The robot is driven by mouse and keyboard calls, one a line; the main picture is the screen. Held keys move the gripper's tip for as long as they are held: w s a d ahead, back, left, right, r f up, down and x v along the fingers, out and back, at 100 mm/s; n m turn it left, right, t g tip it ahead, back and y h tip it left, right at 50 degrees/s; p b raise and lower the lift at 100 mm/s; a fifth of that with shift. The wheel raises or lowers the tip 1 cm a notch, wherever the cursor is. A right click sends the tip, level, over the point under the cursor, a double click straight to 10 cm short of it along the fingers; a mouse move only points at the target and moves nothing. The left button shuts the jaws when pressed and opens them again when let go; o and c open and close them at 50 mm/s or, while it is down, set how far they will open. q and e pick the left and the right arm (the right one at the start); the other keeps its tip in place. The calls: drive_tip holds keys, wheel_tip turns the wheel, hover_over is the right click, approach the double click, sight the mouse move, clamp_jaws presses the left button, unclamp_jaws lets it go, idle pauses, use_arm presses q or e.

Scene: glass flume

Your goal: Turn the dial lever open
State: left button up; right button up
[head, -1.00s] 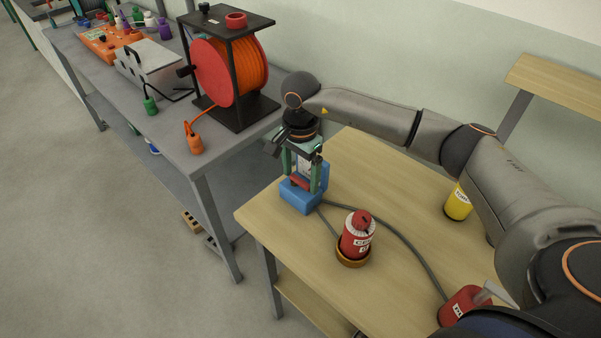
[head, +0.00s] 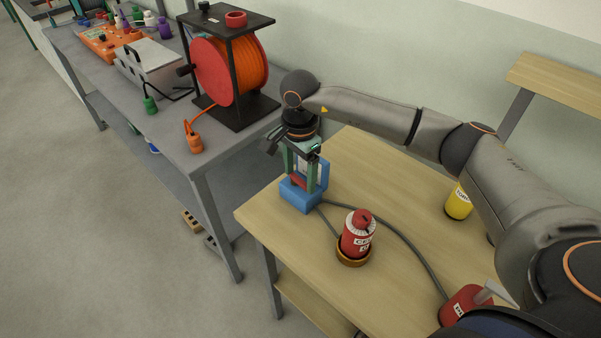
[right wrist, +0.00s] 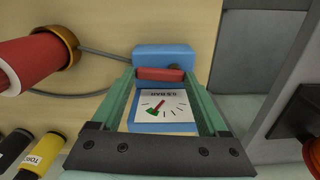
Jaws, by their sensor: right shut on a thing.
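The blue dial device (head: 301,198) stands on the near left end of the wooden table, with a blue base and a blue upright part. Its white dial face (right wrist: 160,107) shows in the right wrist view, with tick marks, a red needle and a green mark. The red lever bar (right wrist: 160,74) lies across the blue body, beyond the dial face in that view. My right gripper (head: 306,174) reaches down over the device. Its green fingers stand on either side of the dial face and are shut on the red lever at their tips. My left gripper is out of view.
A red canister (head: 358,240) in a brown ring stands close to the device. A grey cable (head: 400,238) runs over the table. An orange cable reel (head: 228,72) stands on the grey bench.

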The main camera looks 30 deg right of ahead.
drive_tip(key=m, duration=0.1)
drive_tip(key=m+b, duration=0.1)
drive_tip(key=m, duration=0.1)
drive_tip(key=shift+a, duration=0.3)
drive_tip(key=m, duration=0.4)
drive_tip(key=shift+w+a+m+b, duration=0.1)
drive_tip(key=shift+a+m+b, duration=0.3)
drive_tip(key=m, duration=0.4)
drive_tip(key=shift+w+a, duration=0.2)
drive_tip(key=shift+a, duration=0.1)
drive_tip(key=shift+w+a+m+b, duration=0.1)
drive_tip(key=shift+w+m+b, duration=0.1)
drive_tip(key=shift+m, duration=0.8)
drive_tip(key=shift+w+a+m+b, duration=0.1)
drive_tip(key=shift+m+b, duration=0.05)
drive_tip(key=shift+m, duration=0.85)
drive_tip(key=o, duration=1.2)
drive_tip(key=shift+o, duration=0.2)
